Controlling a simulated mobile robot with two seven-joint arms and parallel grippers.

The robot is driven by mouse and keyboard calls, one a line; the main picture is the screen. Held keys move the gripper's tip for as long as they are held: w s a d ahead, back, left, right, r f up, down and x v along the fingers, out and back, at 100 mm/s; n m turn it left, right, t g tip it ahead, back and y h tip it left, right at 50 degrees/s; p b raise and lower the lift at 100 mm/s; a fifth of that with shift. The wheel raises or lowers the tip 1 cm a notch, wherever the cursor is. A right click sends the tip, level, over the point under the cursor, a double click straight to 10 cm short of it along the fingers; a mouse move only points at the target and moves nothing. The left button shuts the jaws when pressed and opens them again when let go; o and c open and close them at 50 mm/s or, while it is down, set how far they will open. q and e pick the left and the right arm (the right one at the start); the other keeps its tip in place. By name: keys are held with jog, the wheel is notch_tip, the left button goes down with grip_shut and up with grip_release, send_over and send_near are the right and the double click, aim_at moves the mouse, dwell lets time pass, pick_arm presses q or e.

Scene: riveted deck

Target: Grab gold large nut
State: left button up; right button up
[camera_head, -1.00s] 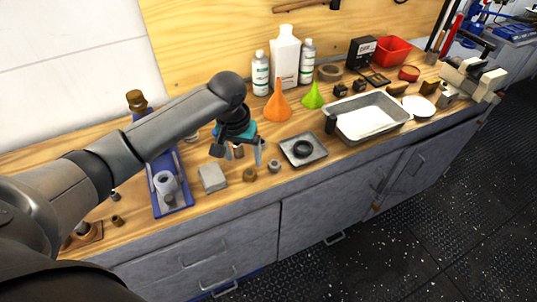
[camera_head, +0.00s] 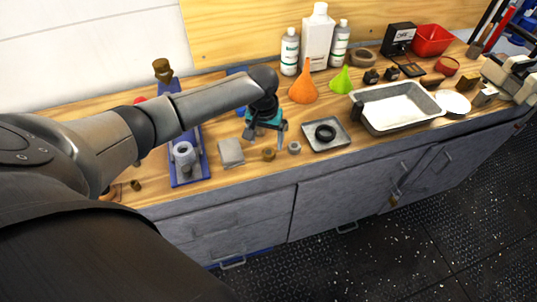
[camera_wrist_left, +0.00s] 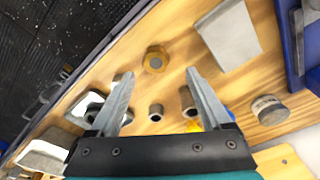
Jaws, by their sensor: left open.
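The gold large nut (camera_head: 268,154) sits on the wooden bench near its front edge, between a grey block and a small grey nut. In the left wrist view the gold nut (camera_wrist_left: 155,60) lies just past the fingertips, lined up with the gap between them. My left gripper (camera_head: 265,139) is above the bench, slightly behind the nut, pointing down. Its two fingers (camera_wrist_left: 158,79) are spread with nothing held between them. My right gripper is not in view.
The grey block (camera_head: 231,152) is left of the nut and the small grey nut (camera_head: 294,147) is right. A metal tray with a black ring (camera_head: 343,145) stands further right. A blue holder (camera_head: 190,174) is to the left. An orange funnel (camera_head: 302,90) stands behind.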

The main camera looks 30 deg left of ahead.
aim_at(268, 152)
pick_arm(q)
jog(key=f, duration=0.3)
jog(key=f+b, duration=0.1)
jog(key=shift+w+d+f, duration=0.15)
jog(key=shift+d+f, duration=0.1)
jog(key=shift+f, duration=0.1)
grip_shut()
dwell(0.4)
